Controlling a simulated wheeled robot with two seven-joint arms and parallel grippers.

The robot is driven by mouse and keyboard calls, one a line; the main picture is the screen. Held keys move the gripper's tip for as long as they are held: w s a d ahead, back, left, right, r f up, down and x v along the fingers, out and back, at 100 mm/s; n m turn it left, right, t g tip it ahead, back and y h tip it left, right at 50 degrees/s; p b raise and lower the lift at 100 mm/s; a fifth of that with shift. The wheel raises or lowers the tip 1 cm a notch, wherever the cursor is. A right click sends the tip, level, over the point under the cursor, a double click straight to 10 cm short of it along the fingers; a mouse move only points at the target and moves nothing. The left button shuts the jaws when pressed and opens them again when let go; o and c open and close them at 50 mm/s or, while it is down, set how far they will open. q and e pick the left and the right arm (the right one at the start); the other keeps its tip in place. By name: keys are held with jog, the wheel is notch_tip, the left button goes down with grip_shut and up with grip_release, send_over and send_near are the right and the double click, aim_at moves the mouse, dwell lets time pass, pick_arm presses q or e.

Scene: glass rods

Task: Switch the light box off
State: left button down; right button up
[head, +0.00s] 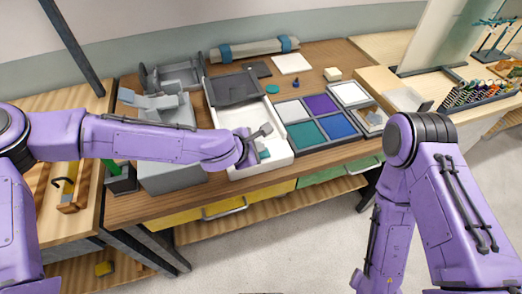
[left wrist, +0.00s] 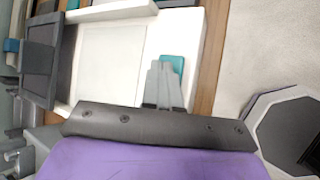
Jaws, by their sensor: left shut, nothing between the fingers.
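The light box (head: 280,161) is a white open-topped box on the wooden bench, with a pale panel inside. It also shows in the left wrist view (left wrist: 190,30). A teal switch (head: 264,154) sits on its front part; the left wrist view shows the switch (left wrist: 174,62) partly behind my fingertips. My left gripper (head: 265,130) is shut and empty over the box. Its fingertips (left wrist: 163,70) overlap the switch in the left wrist view; I cannot tell whether they touch it. Whether the panel is lit is unclear. My right gripper is out of view.
A dark grey hinged frame (head: 235,89) stands at the back of the box. A tray of coloured panels (head: 318,121) lies close to its right. Grey equipment (head: 160,105) stands to its left, behind my left arm. The floor in front is clear.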

pick_arm(q)
jog(key=shift+r+p, duration=3.05)
jog(key=shift+r, duration=0.1)
jog(key=shift+f, duration=0.15)
